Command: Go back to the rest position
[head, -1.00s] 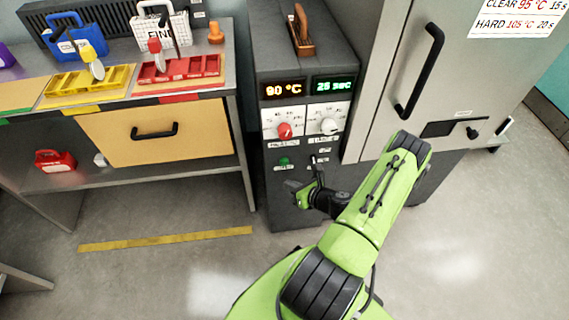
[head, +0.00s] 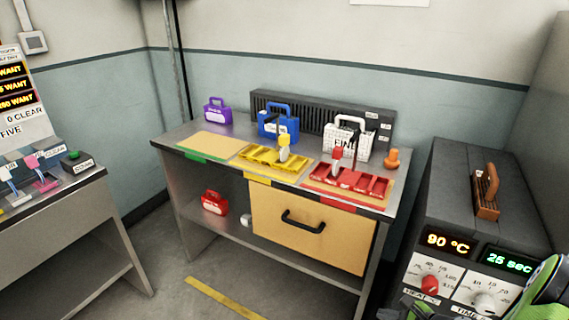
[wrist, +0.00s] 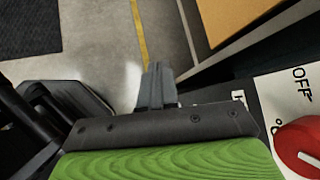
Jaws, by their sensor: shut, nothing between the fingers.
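My gripper (wrist: 157,88) shows in the wrist view with its grey fingers together and nothing between them. It hangs over the floor, beside the control panel of the grey machine (head: 473,228). In the head view only a part of my green arm shows at the bottom right corner, and the fingers cannot be made out there. The machine's displays read 90 °C and 25 sec. Its red knob (head: 429,285) also shows at the right edge of the wrist view (wrist: 300,148).
A metal workbench (head: 190,135) holds yellow (head: 272,160) and red (head: 345,184) trays and several cases. Its orange drawer (head: 290,240) is shut. A red case (head: 214,202) sits on the lower shelf. A second table (head: 60,200) with switches stands left. Floor between them is clear.

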